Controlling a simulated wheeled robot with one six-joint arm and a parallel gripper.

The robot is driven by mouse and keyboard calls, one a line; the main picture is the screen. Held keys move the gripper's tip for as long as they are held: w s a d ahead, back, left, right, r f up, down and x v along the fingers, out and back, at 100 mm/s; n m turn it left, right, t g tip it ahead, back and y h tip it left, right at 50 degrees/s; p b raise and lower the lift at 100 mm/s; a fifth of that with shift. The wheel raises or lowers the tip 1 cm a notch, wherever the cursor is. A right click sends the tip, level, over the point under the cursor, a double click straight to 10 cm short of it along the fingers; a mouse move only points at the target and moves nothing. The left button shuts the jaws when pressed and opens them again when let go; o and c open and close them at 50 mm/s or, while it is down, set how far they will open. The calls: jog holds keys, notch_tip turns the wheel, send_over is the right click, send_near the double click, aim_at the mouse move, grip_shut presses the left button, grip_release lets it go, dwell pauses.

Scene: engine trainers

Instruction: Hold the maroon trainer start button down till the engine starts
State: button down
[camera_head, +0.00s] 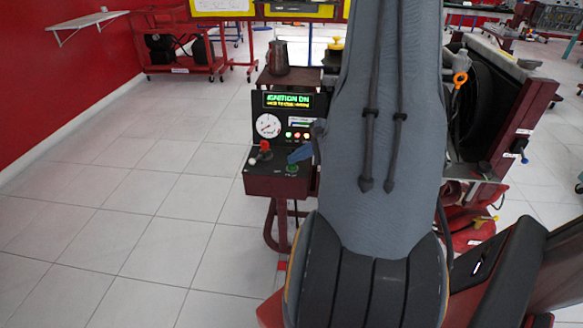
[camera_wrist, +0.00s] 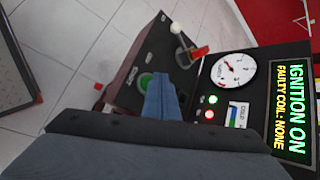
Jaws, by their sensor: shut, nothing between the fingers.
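The maroon trainer's console (camera_head: 257,183) stands left of my arm in the head view. Its green start button (camera_head: 291,169) is on the sloped dark panel and also shows in the wrist view (camera_wrist: 146,79), partly covered by my fingers. My gripper (camera_head: 299,154) is shut and empty, its blue fingers (camera_wrist: 160,92) pointing at the button. The tips overlap the button's edge in the wrist view; I cannot tell whether they touch or press it. The display (camera_head: 289,101) reads "IGNITION ON"; the wrist view adds "FAULTY COIL - NONE" (camera_wrist: 284,122).
A red-topped switch (camera_head: 265,146) and a white knob (camera_wrist: 176,28) sit close to the button. A round gauge (camera_head: 267,125) and lit indicators are above. The engine frame (camera_head: 515,130) stands right of my arm. The tiled floor at left is clear.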

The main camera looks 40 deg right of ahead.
aim_at(296, 167)
jog(key=shift+f+b, duration=0.5)
dwell(0.8)
jog(key=shift+r, duration=0.2)
dwell(2.2)
jog(key=shift+r+p, duration=0.55)
jog(key=shift+r, duration=0.25)
jog(key=shift+r+p, duration=1.6)
jog(key=shift+r, duration=0.9)
